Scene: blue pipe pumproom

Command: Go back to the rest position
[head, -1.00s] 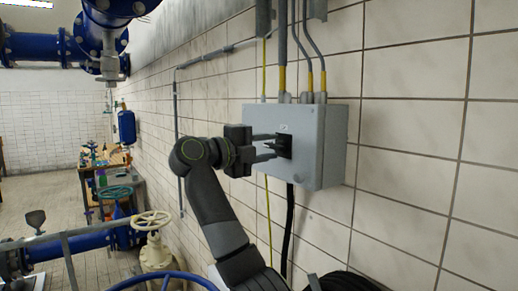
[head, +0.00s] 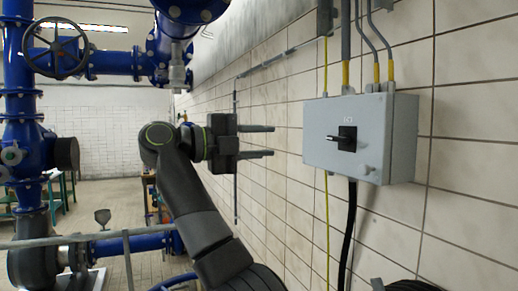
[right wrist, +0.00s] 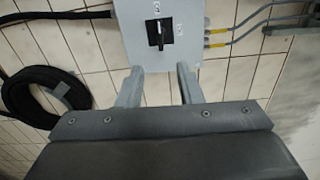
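My right gripper (head: 258,141) is in the middle of the head view, with its two fingers apart and nothing between them. It points right toward a grey switch box (head: 390,140) on the tiled wall, with a clear gap between them. The box has a black rotary switch (head: 346,138) on its front; its handle lies sideways in the head view. In the right wrist view the open fingers (right wrist: 158,85) show below the box (right wrist: 190,50) and its black switch (right wrist: 160,33). My left gripper is not in view.
Blue pipes (head: 110,62) with a handwheel valve (head: 57,48) stand at the left. A grey rail (head: 85,238) crosses the lower left. A coiled black hose (right wrist: 45,95) hangs on the wall, and conduits (head: 345,45) run up from the box. Open floor shows at the back left.

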